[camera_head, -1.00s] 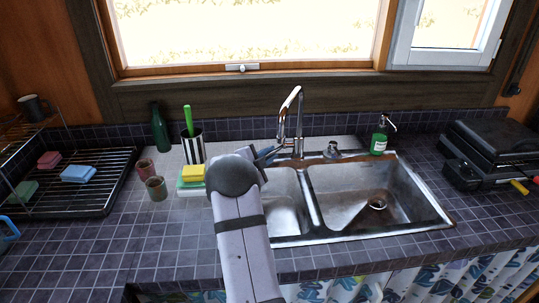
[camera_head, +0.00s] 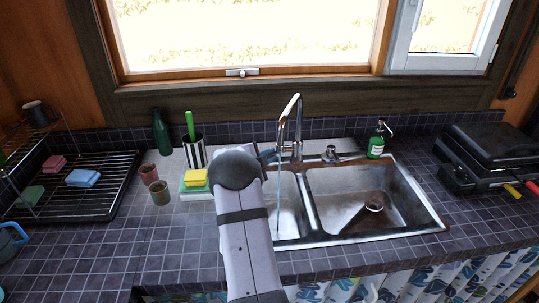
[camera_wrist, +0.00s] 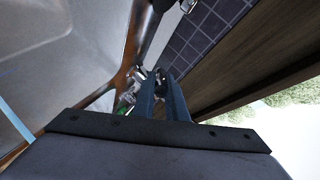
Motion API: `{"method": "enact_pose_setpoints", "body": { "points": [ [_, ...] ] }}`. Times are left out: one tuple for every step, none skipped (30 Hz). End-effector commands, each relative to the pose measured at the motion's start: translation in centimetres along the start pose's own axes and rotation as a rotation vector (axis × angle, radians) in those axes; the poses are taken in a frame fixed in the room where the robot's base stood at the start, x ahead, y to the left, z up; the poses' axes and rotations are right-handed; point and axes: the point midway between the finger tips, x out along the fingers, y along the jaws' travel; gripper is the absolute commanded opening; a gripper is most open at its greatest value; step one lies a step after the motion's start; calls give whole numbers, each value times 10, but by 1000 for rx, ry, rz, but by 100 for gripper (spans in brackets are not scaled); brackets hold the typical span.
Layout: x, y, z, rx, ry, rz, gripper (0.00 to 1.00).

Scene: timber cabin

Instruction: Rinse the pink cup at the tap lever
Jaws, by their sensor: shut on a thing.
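The pink cup (camera_head: 149,174) stands on the counter left of the sink, beside a brownish-green cup (camera_head: 159,192). The chrome tap (camera_head: 291,120) rises behind the sink, and a thin stream of water (camera_head: 279,205) falls from its spout into the left basin. The stream also shows at the left edge of the wrist view (camera_wrist: 16,122). My gripper (camera_head: 270,154) is at the tap's left side, shut on the tap lever. In the wrist view its two narrow fingers (camera_wrist: 161,80) are close together and largely hide the lever.
A yellow sponge (camera_head: 196,178), a striped holder (camera_head: 194,150) with a green-handled brush and a green bottle (camera_head: 161,132) stand left of the sink. A soap dispenser (camera_head: 376,145) stands behind the right basin (camera_head: 360,190). A drying rack (camera_head: 100,195) is far left.

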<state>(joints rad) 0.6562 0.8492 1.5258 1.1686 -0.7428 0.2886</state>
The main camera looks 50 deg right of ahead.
Motion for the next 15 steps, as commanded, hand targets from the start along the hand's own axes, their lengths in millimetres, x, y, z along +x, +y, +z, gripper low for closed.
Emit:
{"method": "enact_pose_setpoints", "body": {
  "points": [
    [0, 1, 0, 1, 0, 1, 0],
    [0, 1, 0, 1, 0, 1, 0],
    [0, 1, 0, 1, 0, 1, 17],
    [0, 1, 0, 1, 0, 1, 24],
    [0, 1, 0, 1, 0, 1, 30],
    [0, 1, 0, 1, 0, 1, 30],
    [0, 1, 0, 1, 0, 1, 30],
    [0, 1, 0, 1, 0, 1, 30],
    [0, 0, 0, 1, 0, 0, 30],
    [0, 0, 0, 0, 0, 0, 30],
    [0, 0, 0, 0, 0, 0, 30],
    [0, 0, 0, 0, 0, 0, 30],
    [0, 0, 0, 0, 0, 0, 30],
    [0, 0, 0, 0, 0, 0, 30],
    [-1, 0, 0, 0, 0, -1, 30]
  ]
}}
